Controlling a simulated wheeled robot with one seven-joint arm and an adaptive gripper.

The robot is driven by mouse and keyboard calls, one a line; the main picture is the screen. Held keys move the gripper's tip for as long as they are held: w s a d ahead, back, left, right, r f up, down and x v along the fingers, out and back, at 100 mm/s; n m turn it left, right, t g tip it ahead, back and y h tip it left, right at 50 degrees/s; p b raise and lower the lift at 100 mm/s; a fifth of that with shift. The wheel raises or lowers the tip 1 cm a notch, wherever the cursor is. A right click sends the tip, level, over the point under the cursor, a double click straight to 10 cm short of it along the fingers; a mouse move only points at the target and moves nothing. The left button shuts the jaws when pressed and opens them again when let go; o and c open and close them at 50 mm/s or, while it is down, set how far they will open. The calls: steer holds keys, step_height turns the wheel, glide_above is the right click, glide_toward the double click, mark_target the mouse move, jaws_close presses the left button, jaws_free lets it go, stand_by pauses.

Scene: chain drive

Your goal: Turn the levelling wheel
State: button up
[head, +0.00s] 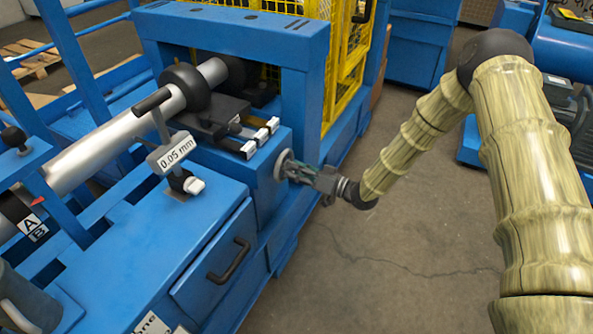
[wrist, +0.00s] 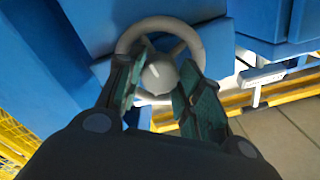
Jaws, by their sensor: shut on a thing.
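The levelling wheel is a grey ring with spokes and a round hub bearing a pale mark. In the wrist view the wheel (wrist: 196,42) stands straight ahead of my gripper (wrist: 160,85), whose two greenish finger pads sit on either side of the hub. The fingers are shut on the wheel at its hub and hide parts of the spokes and rim. In the head view the wheel (head: 281,163) is on the right end of the blue machine, small and partly hidden by my gripper (head: 295,172), which reaches it from the right.
The blue machine frame (head: 225,35) carries a silver shaft (head: 95,155) with black rollers. A drawer handle (head: 229,262) projects at the front. A yellow mesh guard (head: 345,60) stands behind. Floor (head: 400,240) beside the machine is clear.

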steer(key=shift+w, duration=0.1)
steer(key=o, duration=1)
steer(key=shift+o, duration=0.2)
steer(key=v, duration=1.2)
steer(key=shift+d, duration=0.1)
